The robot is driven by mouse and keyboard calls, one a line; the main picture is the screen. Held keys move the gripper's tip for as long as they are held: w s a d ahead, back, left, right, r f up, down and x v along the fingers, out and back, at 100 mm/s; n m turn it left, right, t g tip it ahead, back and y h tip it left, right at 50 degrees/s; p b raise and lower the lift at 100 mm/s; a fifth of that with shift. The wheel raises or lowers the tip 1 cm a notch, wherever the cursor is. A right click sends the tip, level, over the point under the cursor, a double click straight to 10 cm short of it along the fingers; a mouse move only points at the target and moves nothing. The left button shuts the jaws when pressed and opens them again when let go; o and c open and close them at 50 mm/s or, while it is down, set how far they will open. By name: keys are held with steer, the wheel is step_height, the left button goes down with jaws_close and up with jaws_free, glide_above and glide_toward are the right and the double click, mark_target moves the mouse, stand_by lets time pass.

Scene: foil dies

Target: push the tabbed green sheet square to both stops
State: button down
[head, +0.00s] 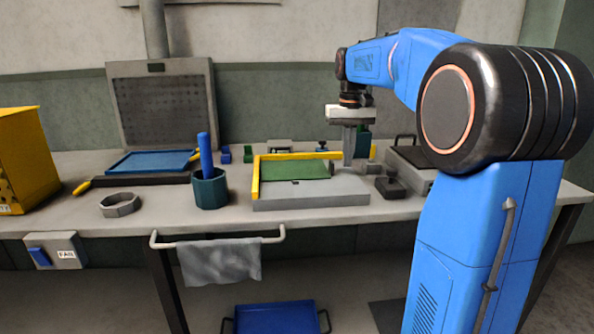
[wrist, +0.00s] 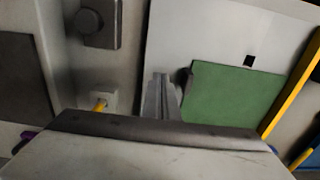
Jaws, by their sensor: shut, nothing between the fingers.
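The green sheet (head: 295,170) lies flat on a grey plate (head: 325,192). A yellow stop (head: 255,176) runs along its left side and another yellow stop (head: 300,156) along its back, in the head view. The sheet lies close to both; I cannot tell whether it touches. A dark tab (head: 333,168) stands at its right edge. My gripper (head: 348,163) is shut and empty, pointing down just right of the sheet. My gripper body hides the back stop in the wrist view.
A dark block (head: 391,187) stands right of the plate, with a grey box (head: 415,178) beyond. A teal cup (head: 210,190) with a blue handle stands left of the plate. A grey ring (head: 119,205) and a blue tray (head: 150,162) lie farther left.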

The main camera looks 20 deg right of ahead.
steer(key=shift+f, duration=0.6)
steer(key=shift+a, duration=0.15)
stand_by(0.9)
steer(key=shift+w+a, duration=0.25)
steer(key=shift+a, duration=0.45)
steer(key=shift+w+a, duration=0.1)
steer(key=shift+a, duration=0.2)
steer(key=shift+w+a, duration=0.1)
steer(key=shift+a, duration=0.25)
steer(key=shift+a, duration=0.15)
steer(key=shift+d, duration=0.6)
step_height(320, 180, up, 8)
stand_by(0.6)
